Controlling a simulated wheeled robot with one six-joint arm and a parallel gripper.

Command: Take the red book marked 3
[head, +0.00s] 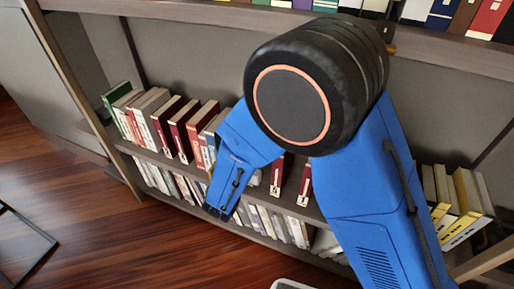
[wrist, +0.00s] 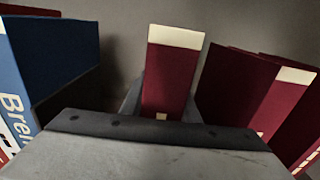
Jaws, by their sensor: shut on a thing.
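A dark red book (wrist: 171,80) with a cream band at its top stands in the middle of the wrist view. My gripper (wrist: 161,112) is shut on this book, with a grey finger at each side of its lower part. A small pale label shows low on the spine, mostly hidden by my gripper housing, so I cannot read its number. In the head view my blue forearm hides the held book and the jaws. Several similar dark red books with pale labels stand on the same shelf, including one just right of my forearm (head: 277,177).
A blue book (wrist: 60,55) stands left of the held book, and more dark red books (wrist: 240,90) stand to its right, with gaps on both sides. The upper shelf board (head: 200,17) runs above my arm. Yellow books (head: 466,200) stand at far right.

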